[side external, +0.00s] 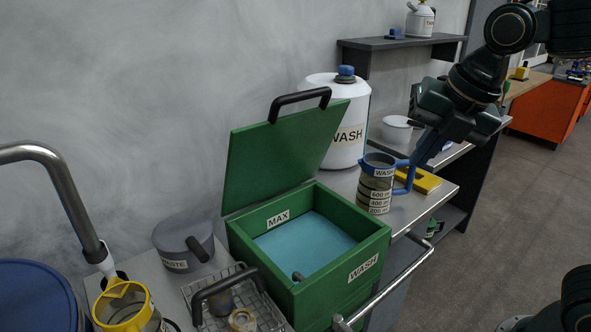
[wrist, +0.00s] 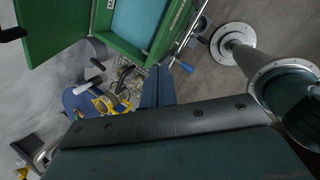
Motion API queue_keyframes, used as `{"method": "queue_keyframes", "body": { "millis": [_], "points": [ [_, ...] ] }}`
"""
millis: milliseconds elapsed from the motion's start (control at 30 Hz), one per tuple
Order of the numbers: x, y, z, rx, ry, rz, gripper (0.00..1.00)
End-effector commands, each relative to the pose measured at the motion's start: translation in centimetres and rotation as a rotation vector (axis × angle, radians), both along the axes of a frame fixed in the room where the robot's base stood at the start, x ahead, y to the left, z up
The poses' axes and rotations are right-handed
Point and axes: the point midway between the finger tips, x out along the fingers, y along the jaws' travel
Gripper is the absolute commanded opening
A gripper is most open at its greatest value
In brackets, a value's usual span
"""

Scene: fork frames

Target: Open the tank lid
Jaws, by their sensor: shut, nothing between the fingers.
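The green tank (side external: 339,270) labelled WASH stands on the counter with blue liquid inside. Its green lid (side external: 280,150) stands raised, tilted back on the wall side, with a black handle (side external: 300,97) along its top edge. The lid (wrist: 52,30) and part of the tank (wrist: 122,45) also show at the top of the wrist view. My gripper (side external: 418,162) is to the right of the tank, pointing down beside the jug's blue handle, apart from the lid. Its blue fingers (wrist: 158,72) are together and empty in the wrist view. I cannot tell whether they touch the jug.
A WASH jug (side external: 377,185) with blue rim stands right of the tank. Behind are a white WASH bottle (side external: 330,95) and a white tub (side external: 397,129). A yellow block (side external: 425,181) lies near the jug. A grey WASTE pot (side external: 180,240) and wire basket (side external: 262,308) stand left of the tank.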

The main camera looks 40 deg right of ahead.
Motion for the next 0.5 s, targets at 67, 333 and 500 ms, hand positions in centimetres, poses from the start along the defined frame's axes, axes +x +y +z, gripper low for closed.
{"method": "queue_keyframes", "body": {
  "millis": [67,333,500],
  "points": [
    [-0.3,-0.2,0.0,0.021,-0.003,-0.050,0.00],
    [-1.2,-0.7,-0.2,0.091,-0.010,-0.220,0.00],
    [-1.8,-1.0,-0.3,0.136,-0.014,-0.327,0.00]
  ]
}}
